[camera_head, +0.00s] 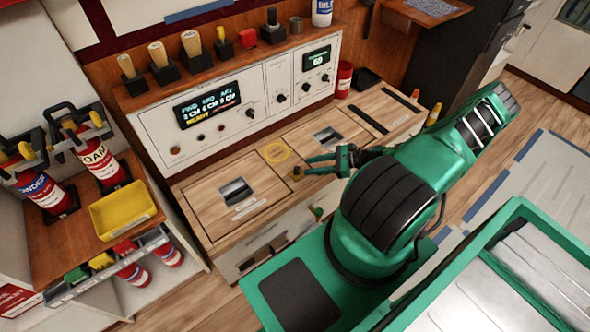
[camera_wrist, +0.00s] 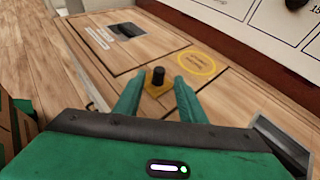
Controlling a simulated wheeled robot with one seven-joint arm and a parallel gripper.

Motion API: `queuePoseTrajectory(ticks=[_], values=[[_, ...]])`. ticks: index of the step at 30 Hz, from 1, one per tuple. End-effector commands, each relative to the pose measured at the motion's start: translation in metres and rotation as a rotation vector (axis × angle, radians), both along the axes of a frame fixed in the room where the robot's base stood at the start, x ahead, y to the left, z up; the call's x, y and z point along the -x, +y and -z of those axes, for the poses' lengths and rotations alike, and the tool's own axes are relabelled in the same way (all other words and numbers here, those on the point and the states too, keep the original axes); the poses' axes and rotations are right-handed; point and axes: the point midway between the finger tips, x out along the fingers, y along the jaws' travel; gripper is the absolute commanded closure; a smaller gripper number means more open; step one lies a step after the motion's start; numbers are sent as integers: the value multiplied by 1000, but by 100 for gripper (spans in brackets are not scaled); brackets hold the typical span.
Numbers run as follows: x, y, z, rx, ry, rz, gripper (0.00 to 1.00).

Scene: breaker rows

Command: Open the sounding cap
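A small black knob (camera_wrist: 158,77) stands upright on a yellow base (camera_wrist: 154,88) set in the wooden counter; I take it to be the sounding cap. In the head view only a bit of its yellow (camera_head: 297,173) shows at my fingertips. My green gripper (camera_wrist: 157,86) is open, its fingers on either side of the knob in the wrist view. I cannot tell whether they touch it. In the head view my gripper (camera_head: 306,165) reaches left low over the counter. A flat yellow ring with lettering (camera_wrist: 199,64) lies just behind the knob.
The wooden counter (camera_head: 205,198) has recessed hatches (camera_head: 237,191) on both sides of the ring. A white control panel (camera_head: 163,127) with displays and knobs rises behind. A yellow tray (camera_head: 123,212) and red extinguishers (camera_head: 50,196) stand at the left.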

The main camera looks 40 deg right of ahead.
Motion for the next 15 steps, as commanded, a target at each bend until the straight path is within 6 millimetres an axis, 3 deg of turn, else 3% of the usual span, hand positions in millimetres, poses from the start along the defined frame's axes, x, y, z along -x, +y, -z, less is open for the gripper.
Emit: queuePoseTrajectory(ticks=[6, 15], values=[[-24, 28, 15, -2, -1, -2, 63], [-43, 46, 26, 0, 1, -1, 63]])
